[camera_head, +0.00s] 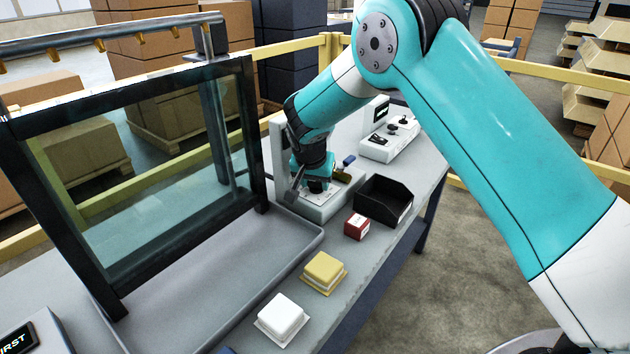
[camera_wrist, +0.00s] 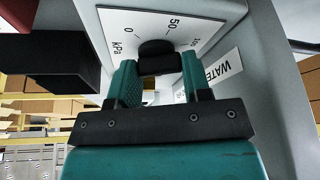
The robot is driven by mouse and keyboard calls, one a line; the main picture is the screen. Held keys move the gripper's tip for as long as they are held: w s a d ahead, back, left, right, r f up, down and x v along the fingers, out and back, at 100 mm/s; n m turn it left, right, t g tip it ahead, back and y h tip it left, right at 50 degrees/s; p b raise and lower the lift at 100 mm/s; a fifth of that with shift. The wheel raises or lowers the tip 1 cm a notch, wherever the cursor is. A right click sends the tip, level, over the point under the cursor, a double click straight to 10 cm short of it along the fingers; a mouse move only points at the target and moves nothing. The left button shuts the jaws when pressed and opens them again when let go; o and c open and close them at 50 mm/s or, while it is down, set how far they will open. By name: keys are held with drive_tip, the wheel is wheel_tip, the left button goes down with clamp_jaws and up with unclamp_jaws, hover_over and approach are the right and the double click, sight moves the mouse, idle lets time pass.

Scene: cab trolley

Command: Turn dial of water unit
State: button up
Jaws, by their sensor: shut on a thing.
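The water unit is a light grey box (camera_head: 330,207) on the bench, partly hidden behind my arm in the head view. In the wrist view its white scale plate (camera_wrist: 119,25) reads 0, 50 and kPa, and a label (camera_wrist: 222,68) beside it begins with "WATE". The black dial (camera_wrist: 158,47) sits on that plate. My gripper (camera_wrist: 158,68) has its two teal fingers closed on either side of the dial's dark grip. In the head view my gripper (camera_head: 316,185) is over the water unit, and the dial is hidden there.
A black open bin (camera_head: 385,201) stands right beside the water unit, with a small red box (camera_head: 356,226) in front. Yellow (camera_head: 324,270) and white (camera_head: 281,316) blocks lie nearer. A dark-framed glass panel (camera_head: 150,165) rises at left over a grey tray. Another grey unit (camera_head: 388,142) stands behind.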

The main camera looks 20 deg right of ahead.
drive_tip(key=shift+s, duration=0.1)
drive_tip(key=o, duration=0.9)
drive_tip(key=b+v, duration=0.1)
drive_tip(key=v, duration=1.6)
drive_tip(key=shift+r, duration=0.2)
drive_tip(key=shift+s, duration=0.1)
